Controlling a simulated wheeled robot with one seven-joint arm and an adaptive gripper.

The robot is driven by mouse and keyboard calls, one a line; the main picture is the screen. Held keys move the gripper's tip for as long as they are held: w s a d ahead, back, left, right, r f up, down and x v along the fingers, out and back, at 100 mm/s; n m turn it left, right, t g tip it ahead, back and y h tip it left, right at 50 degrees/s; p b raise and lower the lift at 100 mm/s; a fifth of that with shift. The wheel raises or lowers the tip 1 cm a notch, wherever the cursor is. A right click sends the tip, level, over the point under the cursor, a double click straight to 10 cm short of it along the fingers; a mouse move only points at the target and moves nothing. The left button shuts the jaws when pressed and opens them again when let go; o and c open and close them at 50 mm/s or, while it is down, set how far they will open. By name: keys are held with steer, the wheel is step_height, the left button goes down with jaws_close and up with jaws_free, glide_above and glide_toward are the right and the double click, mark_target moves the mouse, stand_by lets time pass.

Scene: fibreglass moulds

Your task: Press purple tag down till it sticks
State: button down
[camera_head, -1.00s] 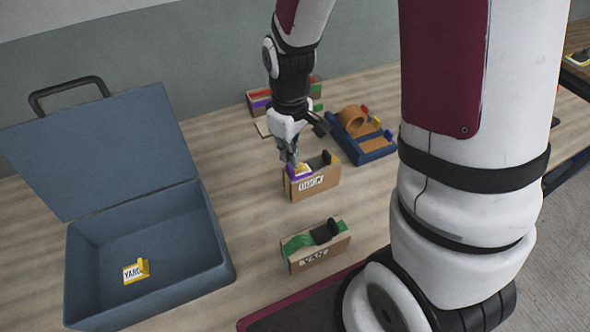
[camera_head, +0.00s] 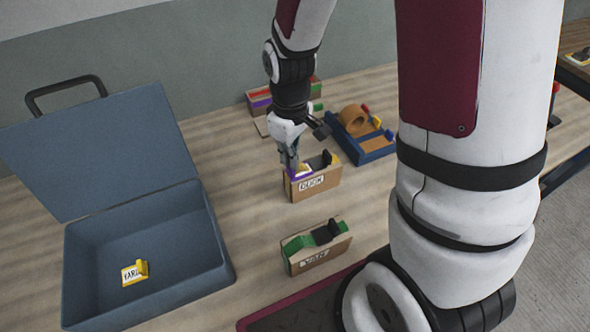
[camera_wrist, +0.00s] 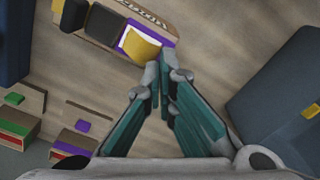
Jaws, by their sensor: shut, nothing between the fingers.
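A cardboard-brown box with a "DOCK" label (camera_head: 312,183) stands on the table. Its top has a purple end (camera_wrist: 166,47) and black parts. A yellow piece with a white edge (camera_wrist: 140,44) lies on the purple end, partly hidden by my gripper in the head view. I see no separate purple tag; the purple shows as a patch on the box. My gripper (camera_wrist: 168,68) is shut and empty, pointing down. Its tips are right beside the yellow piece and purple end in the wrist view; whether they touch is unclear.
An open blue case (camera_head: 75,265) at left holds a yellow-and-white tag (camera_head: 134,272). A box marked "VAN" with a green top (camera_head: 318,255) stands in front. A blue tray (camera_head: 375,155) with a tape roll is behind right. Another box (camera_head: 258,103) stands at the back.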

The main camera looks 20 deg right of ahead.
steer(key=shift+f, duration=0.5)
stand_by(0.5)
steer(key=shift+r+p, duration=1.85)
steer(key=shift+r, duration=1.7)
steer(key=shift+r, duration=0.2)
steer(key=s+r+m+t, duration=0.2)
steer(key=s+r+m, duration=0.1)
steer(key=s+r, duration=0.5)
steer(key=s+r+m+t, duration=0.3)
steer(key=s+r, duration=0.6)
steer(key=r, duration=0.5)
steer(key=shift+r+t, duration=0.2)
steer(key=shift+t, duration=0.1)
